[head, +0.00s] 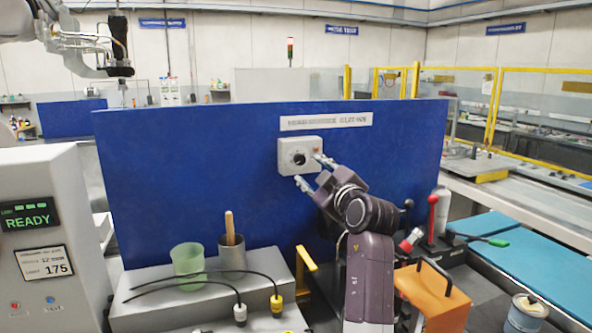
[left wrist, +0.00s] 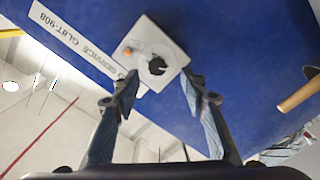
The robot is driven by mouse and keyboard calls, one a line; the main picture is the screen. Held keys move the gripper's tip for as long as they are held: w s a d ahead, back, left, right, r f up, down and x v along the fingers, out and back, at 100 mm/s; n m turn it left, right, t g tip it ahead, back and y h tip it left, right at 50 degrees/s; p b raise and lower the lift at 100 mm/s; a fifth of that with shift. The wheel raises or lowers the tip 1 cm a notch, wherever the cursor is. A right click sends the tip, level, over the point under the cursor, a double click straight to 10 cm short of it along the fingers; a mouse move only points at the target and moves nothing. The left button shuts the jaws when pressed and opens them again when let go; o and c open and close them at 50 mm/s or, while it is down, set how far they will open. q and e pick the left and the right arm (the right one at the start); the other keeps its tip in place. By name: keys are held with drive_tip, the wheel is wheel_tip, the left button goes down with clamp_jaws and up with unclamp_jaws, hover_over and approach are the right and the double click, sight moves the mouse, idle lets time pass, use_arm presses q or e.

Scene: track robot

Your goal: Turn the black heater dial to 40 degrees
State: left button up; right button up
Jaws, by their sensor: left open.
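The black heater dial (head: 299,159) sits on a pale box (head: 285,145) fixed to a blue upright panel (head: 190,160). In the left wrist view the dial (left wrist: 157,66) shows a light pointer mark; any degree marks are too small to read. An orange button or lamp is beside it on the box. My left gripper (head: 312,172) is open and empty in front of the box's lower right. In the left wrist view its fingers (left wrist: 158,88) spread to either side of the dial, which appears between and just beyond the tips. My right gripper is not in view.
A green cup (head: 188,262) and a grey cup (head: 232,258) with a wooden handle stand on a grey box below the panel. Black cables lie in front. A READY display unit (head: 45,235) is at left; a red lever (head: 433,215) and orange block (head: 435,298) are at right.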

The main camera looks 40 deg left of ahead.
sight(301, 161)
use_arm(q)
drive_tip(key=a, duration=0.1)
drive_tip(key=w+a+r+p, duration=0.1)
drive_tip(key=a+p, duration=0.1)
drive_tip(key=shift+w+r, duration=0.2)
drive_tip(key=shift+w, duration=0.05)
drive_tip(key=x, duration=0.1)
drive_tip(key=p+x, duration=0.1)
drive_tip(key=shift+w+a+f, duration=0.15)
drive_tip(key=shift+a+f, duration=0.1)
drive_tip(key=shift+a, duration=0.05)
drive_tip(key=shift+w+a+f, duration=0.15)
drive_tip(key=shift+w+a, duration=0.05)
drive_tip(key=shift+a, duration=0.1)
drive_tip(key=shift+d, duration=0.1)
drive_tip(key=shift+c, duration=0.5)
drive_tip(key=c, duration=0.8)
clamp_jaws()
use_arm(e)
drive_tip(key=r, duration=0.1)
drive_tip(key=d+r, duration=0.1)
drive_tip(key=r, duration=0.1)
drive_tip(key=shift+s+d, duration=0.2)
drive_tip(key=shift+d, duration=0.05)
